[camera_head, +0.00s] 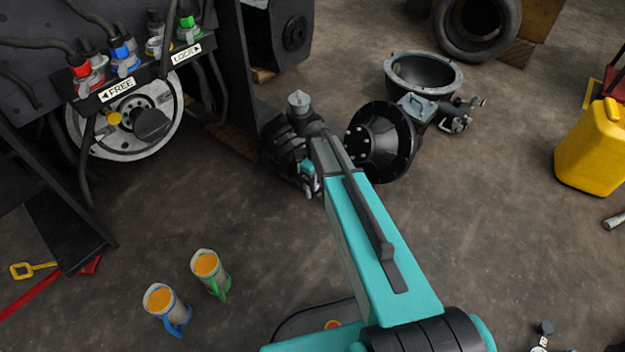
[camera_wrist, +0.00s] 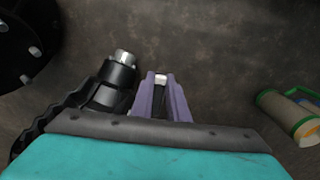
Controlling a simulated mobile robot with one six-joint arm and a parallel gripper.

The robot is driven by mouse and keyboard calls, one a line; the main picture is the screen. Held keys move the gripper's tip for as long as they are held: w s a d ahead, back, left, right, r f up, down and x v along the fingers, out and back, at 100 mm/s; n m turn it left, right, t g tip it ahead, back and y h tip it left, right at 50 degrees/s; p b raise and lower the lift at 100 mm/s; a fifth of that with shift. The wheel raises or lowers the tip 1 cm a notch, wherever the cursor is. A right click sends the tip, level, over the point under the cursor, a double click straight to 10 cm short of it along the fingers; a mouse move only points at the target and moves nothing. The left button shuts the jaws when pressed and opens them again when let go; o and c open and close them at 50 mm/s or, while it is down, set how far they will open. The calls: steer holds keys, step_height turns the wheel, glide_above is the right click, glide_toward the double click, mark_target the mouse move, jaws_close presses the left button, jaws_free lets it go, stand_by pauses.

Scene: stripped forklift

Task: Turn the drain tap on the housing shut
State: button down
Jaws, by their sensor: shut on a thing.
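My gripper (camera_wrist: 163,88) shows in the wrist view with its two purple fingers close together. A small pale metal piece (camera_wrist: 161,79) sits between the fingertips, likely the tap's handle; most of it is hidden. Just left of the fingers is a black fitting with a silver end (camera_wrist: 120,72). In the head view my gripper (camera_head: 309,183) is low at the near side of the black housing (camera_head: 283,143). My arm hides much of that spot, so the tap's angle cannot be told.
A black flanged hub (camera_head: 378,142) stands right of my wrist, and a grey ring-topped bowl (camera_head: 425,75) lies behind it. A yellow canister (camera_head: 592,150) is far right.

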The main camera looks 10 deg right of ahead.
steer(key=shift+w+d+n+p, duration=0.2)
steer(key=shift+w+n+p, duration=0.35)
steer(key=shift+n+p, duration=1)
steer(key=shift+w+d+n+p, duration=0.2)
steer(key=shift+w+n+p, duration=0.4)
steer(key=shift+n+p, duration=0.9)
steer(key=shift+w+d+n+p, duration=0.2)
steer(key=shift+w+n+p, duration=0.6)
steer(key=shift+n, duration=1.25)
steer(key=shift+s, duration=0.3)
steer(key=c, duration=1.7)
jaws_free()
steer(key=shift+d, duration=0.1)
steer(key=shift+w, duration=0.1)
